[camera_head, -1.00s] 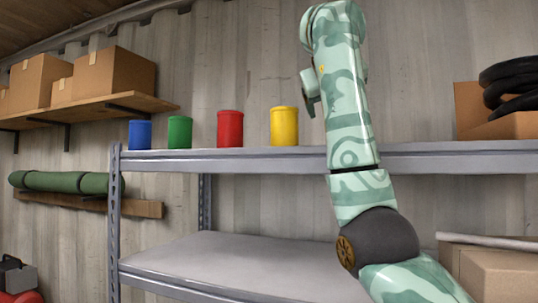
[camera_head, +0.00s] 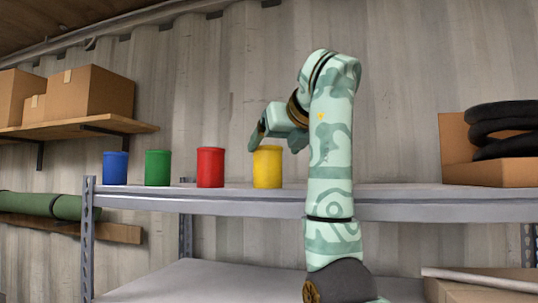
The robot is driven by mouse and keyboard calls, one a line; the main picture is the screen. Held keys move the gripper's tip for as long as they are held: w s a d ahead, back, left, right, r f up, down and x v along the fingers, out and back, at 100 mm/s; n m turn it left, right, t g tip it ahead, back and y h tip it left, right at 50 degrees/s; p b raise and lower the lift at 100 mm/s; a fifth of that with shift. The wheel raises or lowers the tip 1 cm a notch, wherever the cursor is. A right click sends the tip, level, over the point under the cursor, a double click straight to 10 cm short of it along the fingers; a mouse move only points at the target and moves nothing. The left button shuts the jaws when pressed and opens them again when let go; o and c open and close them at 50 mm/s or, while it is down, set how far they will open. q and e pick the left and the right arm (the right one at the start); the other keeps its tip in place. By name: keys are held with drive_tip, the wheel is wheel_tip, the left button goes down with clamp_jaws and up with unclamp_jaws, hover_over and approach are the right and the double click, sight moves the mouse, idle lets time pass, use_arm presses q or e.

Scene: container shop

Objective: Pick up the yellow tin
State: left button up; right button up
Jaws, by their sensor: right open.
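The yellow tin (camera_head: 267,170) stands upright on the top shelf of the grey metal rack, at the right end of a row of tins. My right gripper (camera_head: 275,141) is open at the tin's top edge, one finger to the upper left and the other to the right. Part of the tin's rim lies close to the fingers; I cannot tell whether they touch it. My right arm rises in front of the shelf, just right of the tin. My left gripper is not in view.
A red tin (camera_head: 210,168), a green tin (camera_head: 157,168) and a blue tin (camera_head: 115,168) stand left of the yellow one, with gaps between. A cardboard box (camera_head: 482,174) with black coils (camera_head: 500,130) sits at the right end. The shelf between my arm and that box is clear.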

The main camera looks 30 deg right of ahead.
sight(264, 154)
drive_tip(key=shift+w+a+f+p, duration=0.1)
drive_tip(key=shift+w+a+p, duration=0.05)
drive_tip(key=shift+w+p, duration=0.45)
drive_tip(key=shift+w+a+f+p, duration=0.1)
drive_tip(key=shift+w+p, duration=0.4)
drive_tip(key=shift+p, duration=0.05)
drive_tip(key=p+x, duration=0.1)
drive_tip(key=x, duration=0.2)
drive_tip(key=shift+w+f, duration=0.25)
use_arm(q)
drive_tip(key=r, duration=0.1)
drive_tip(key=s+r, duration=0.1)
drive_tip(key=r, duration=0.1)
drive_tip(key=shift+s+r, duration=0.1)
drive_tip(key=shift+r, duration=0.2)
use_arm(e)
drive_tip(key=shift+s+d, duration=0.1)
drive_tip(key=shift+s, duration=0.1)
drive_tip(key=c, duration=1.3)
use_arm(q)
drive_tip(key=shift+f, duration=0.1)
use_arm(e)
drive_tip(key=shift+r, duration=0.1)
